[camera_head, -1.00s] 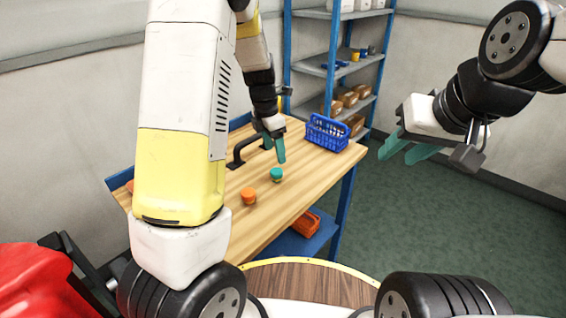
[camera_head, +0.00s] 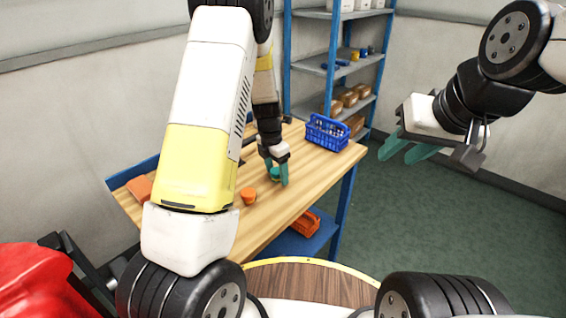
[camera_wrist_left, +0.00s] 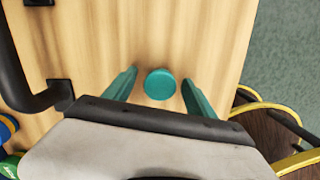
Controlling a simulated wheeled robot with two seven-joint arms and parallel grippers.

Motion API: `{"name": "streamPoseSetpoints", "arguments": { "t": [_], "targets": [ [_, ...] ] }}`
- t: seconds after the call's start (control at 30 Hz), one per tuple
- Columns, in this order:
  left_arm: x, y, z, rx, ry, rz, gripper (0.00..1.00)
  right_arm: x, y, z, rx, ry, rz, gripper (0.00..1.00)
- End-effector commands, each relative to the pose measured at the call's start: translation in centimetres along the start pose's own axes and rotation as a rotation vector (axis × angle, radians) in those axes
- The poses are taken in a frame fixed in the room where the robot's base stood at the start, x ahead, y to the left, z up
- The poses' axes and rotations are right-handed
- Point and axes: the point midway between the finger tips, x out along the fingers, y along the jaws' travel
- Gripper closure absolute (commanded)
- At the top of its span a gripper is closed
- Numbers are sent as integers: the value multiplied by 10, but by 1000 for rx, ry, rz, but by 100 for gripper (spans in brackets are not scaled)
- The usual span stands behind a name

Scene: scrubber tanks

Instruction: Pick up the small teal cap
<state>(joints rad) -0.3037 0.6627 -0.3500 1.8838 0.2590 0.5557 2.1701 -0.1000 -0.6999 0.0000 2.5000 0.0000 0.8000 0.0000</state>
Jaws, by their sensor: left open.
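The small teal cap (camera_head: 275,174) stands on the wooden table, partly hidden by my left gripper's fingers in the head view. In the left wrist view the cap (camera_wrist_left: 160,84) shows as a round teal top between the two fingers, with a gap on each side. My left gripper (camera_head: 277,178) is open, pointing down around the cap; its fingers also show in the wrist view (camera_wrist_left: 160,92). My right gripper (camera_head: 407,150) is open and empty in the air, right of the table.
An orange cap (camera_head: 248,196) stands on the table (camera_head: 310,172) near the teal one. A blue basket (camera_head: 327,132) stands at the back right. A black handle (camera_wrist_left: 30,88) lies left in the wrist view. Shelves (camera_head: 340,65) stand behind, and an orange bin (camera_head: 305,224) sits below the tabletop.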

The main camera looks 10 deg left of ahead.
Motion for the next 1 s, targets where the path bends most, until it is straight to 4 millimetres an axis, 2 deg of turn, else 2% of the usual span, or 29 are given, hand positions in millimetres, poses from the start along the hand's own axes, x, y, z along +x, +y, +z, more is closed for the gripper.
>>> {"name": "streamPoseSetpoints", "arguments": {
  "t": [0.07,0.4,0.67,0.77,1.0],
  "targets": [
    [0,0,0,0,0,0,35,0,0,0,0,0,0,64],
    [-1,0,0,0,0,0,100,0,0,0,0,0,0,64],
    [-4,0,1,1,-1,2,100,0,0,0,0,0,0,64],
    [-17,0,3,2,-3,3,100,0,0,0,0,0,0,64],
    [-65,0,10,3,-5,3,100,0,0,0,0,0,0,64]
  ]
}}
